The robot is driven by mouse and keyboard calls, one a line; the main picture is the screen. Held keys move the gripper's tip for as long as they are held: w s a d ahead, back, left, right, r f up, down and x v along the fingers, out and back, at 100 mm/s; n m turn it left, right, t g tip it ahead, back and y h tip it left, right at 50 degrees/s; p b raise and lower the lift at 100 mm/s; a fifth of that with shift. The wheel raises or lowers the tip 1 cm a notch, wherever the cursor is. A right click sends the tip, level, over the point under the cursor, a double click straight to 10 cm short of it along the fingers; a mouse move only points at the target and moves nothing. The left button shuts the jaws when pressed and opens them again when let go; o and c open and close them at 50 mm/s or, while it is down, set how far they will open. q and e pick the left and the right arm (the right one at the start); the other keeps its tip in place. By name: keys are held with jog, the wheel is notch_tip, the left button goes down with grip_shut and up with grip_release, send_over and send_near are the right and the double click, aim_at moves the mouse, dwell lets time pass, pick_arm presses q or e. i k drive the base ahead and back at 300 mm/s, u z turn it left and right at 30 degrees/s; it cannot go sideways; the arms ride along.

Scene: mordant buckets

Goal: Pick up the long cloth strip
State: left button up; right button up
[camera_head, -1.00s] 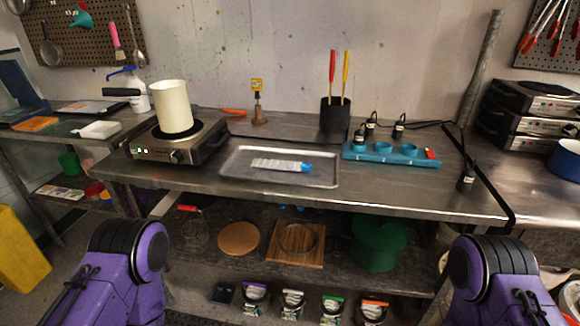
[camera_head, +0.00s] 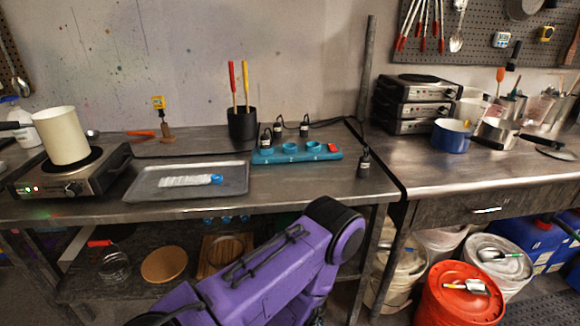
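A pale, narrow strip-like item (camera_head: 188,180) with a blue end lies flat on a metal tray (camera_head: 150,192) on the left workbench. I cannot tell whether it is cloth, and I see nothing else that is clearly a long cloth strip. Neither of my grippers is in view. Only a purple arm link of mine shows, at the bottom centre, in front of the bench and covering part of its lower shelf.
A hot plate (camera_head: 60,190) bears a cream pot (camera_head: 62,136) at left. A teal holder (camera_head: 300,153) and black cup (camera_head: 242,125) stand behind. The right counter holds stacked burners (camera_head: 412,105) and a blue pot (camera_head: 451,137). A red bucket (camera_head: 450,300) stands below. The right counter's front is clear.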

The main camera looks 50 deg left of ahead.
aim_at(205, 179)
jog(key=z, duration=0.55)
jog(key=k, duration=0.85)
jog(key=u, duration=1.05)
